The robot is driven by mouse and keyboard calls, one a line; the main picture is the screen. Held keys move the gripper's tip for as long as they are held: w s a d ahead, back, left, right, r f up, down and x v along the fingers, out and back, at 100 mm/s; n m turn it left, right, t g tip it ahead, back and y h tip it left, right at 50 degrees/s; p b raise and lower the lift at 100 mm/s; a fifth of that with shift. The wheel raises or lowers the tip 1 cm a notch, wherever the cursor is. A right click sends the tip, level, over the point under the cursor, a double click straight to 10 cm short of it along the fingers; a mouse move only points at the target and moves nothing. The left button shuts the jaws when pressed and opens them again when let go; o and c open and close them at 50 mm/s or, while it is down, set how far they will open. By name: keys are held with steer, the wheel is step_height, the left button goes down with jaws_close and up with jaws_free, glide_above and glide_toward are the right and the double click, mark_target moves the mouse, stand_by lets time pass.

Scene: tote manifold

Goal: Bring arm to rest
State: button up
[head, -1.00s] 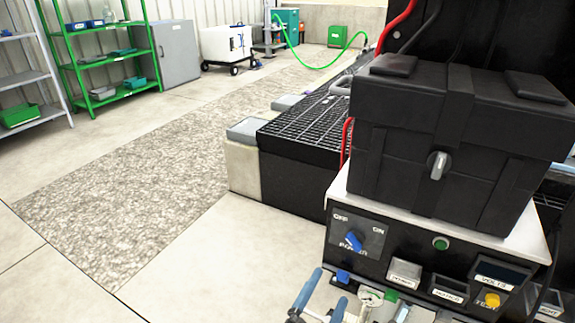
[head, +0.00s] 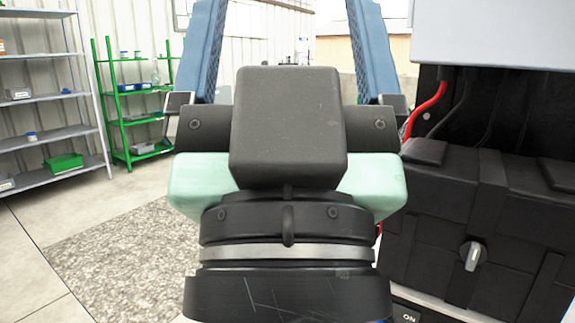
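My gripper (head: 285,50) fills the middle of the head view, close to the camera and pointing away from it. Its two blue fingers stand wide apart at the top of the picture, with nothing seen between them; their tips are cut off by the frame edge. My wrist hides much of the scene behind it.
A grey shelf rack (head: 55,85) and a green shelf rack (head: 135,105) stand at the left. Red and black cables run above the black box. Bare floor and a speckled mat (head: 120,255) lie at the lower left.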

step_height(320, 180, up, 28)
steer(key=p, duration=2.5)
steer(key=shift+w+d+f, duration=0.1)
steer(key=shift+f, duration=0.05)
